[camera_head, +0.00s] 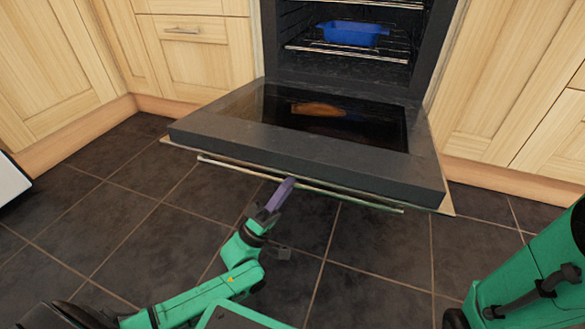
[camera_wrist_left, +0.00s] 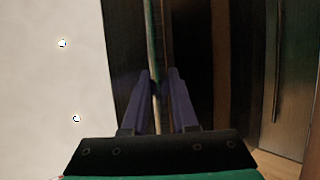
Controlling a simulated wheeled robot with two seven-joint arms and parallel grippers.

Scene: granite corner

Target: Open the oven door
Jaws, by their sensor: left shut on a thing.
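The oven door (camera_head: 300,153) is folded down and lies wide open, sloping out in front of the dark oven cavity (camera_head: 285,60). Its long thin handle bar (camera_head: 350,198) runs along the outer edge. My left gripper (camera_head: 288,183) reaches up from below and is shut on the handle near its middle. In the left wrist view the two purple fingers (camera_wrist_left: 160,75) stand on either side of the handle bar (camera_wrist_left: 156,40). The fingertips are partly hidden by the handle and door edge in the head view. My right gripper does not show.
A blue dish (camera_head: 353,33) sits on a wire rack inside the oven. Pale wooden cabinets (camera_head: 510,80) flank the oven on both sides. A white object (camera_head: 12,182) shows at the left edge. The dark tiled floor (camera_head: 110,210) is clear in front of the door.

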